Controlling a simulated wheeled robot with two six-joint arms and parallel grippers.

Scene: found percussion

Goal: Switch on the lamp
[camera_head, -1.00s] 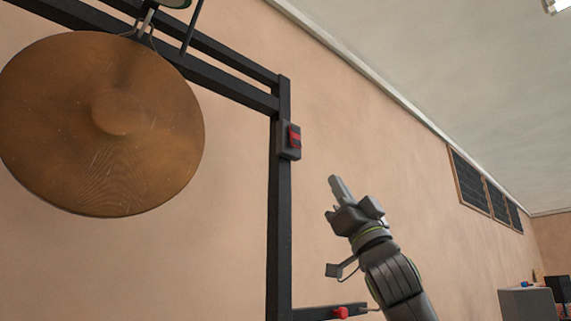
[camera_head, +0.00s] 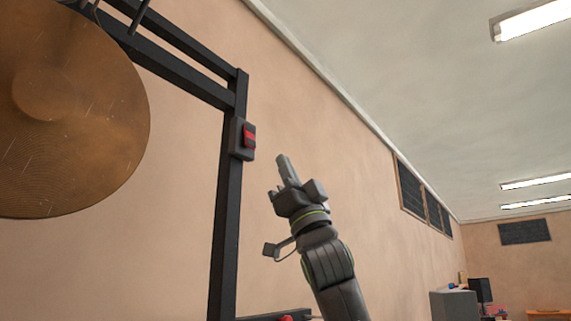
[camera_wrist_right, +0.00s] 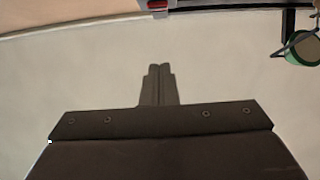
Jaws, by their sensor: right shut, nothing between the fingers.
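A grey switch box (camera_head: 236,139) with a red rocker (camera_head: 249,136) is fixed to the upper part of a black upright post. My right gripper (camera_head: 284,163) is shut and empty, raised to the right of the switch and a little lower in the picture, apart from it. In the right wrist view, the shut fingers (camera_wrist_right: 161,70) point toward the top edge, where part of a red and grey piece (camera_wrist_right: 160,5) shows, cut off by the frame. I cannot tell whether the rocker is on or off. No lamp is clearly identifiable. My left gripper is out of view.
A large bronze gong (camera_head: 75,120) hangs from the black frame (camera_head: 228,230) at left. Another red piece (camera_head: 286,318) sits low on the frame. A green-rimmed round thing (camera_wrist_right: 305,48) shows in the right wrist view. Open air lies between gripper and post.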

